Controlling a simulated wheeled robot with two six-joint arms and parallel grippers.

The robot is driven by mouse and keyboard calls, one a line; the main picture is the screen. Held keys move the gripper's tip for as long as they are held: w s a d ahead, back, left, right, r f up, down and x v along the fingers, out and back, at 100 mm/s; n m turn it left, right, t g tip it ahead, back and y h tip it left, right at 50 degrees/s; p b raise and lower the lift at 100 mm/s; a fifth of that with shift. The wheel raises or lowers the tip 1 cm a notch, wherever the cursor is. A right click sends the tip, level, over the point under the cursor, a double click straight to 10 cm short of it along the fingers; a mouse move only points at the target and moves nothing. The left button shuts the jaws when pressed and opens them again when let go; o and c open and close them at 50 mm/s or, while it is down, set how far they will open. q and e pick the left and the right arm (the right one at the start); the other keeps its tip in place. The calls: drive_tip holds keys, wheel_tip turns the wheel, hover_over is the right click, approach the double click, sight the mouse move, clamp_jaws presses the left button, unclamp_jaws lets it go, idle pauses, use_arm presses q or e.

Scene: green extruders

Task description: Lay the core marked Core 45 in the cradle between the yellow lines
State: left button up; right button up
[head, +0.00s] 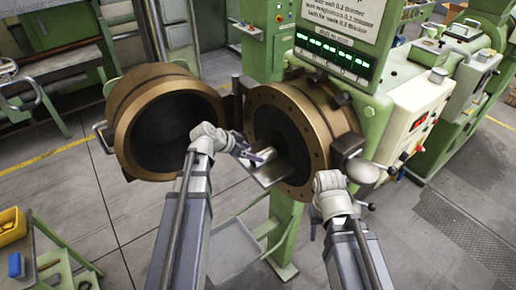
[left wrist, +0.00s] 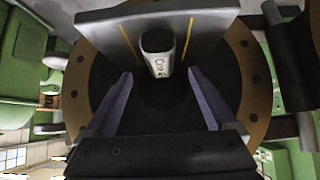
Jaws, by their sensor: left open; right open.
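A light grey core (left wrist: 157,52) lies on the grey cradle plate (left wrist: 118,32) between the two yellow lines. In the head view the cradle (head: 274,173) juts out from the open bronze barrel mouth. My left gripper (left wrist: 160,92) is open, its two purple fingers apart and clear of the core, just short of it in the left wrist view. In the head view my left gripper (head: 254,156) is at the cradle. My right gripper (head: 325,212) is open beside the machine, its fingers mostly hidden by its wrist.
The bronze barrel end (head: 285,140) is on the right and its swung-open ring door (head: 150,115) on the left. A control box (head: 412,115) stands on the right. A grey bin (head: 233,250) is on the floor below. A green cart with a yellow box (head: 12,226) is at lower left.

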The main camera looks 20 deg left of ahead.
use_arm(q)
drive_tip(key=p+v, duration=0.3)
drive_tip(key=v, duration=0.2)
drive_tip(key=shift+s+a+r, duration=0.15)
drive_tip(key=shift+s+r, duration=0.05)
drive_tip(key=shift+r, duration=0.1)
drive_tip(key=s+d+f+n+g+y, duration=0.2)
drive_tip(key=s+d+f+g+y, duration=0.1)
drive_tip(key=s+d, duration=0.5)
drive_tip(key=s+d+f+n+g+y, duration=0.2)
drive_tip(key=s+d+f+g+y, duration=0.1)
drive_tip(key=s+d, duration=0.6)
drive_tip(key=shift+s+d+f+g+y, duration=0.15)
drive_tip(key=shift+s+d+g+y, duration=0.15)
drive_tip(key=shift+d+g+y, duration=0.35)
drive_tip(key=shift+d+f+h, duration=0.1)
drive_tip(key=shift+h, duration=0.15)
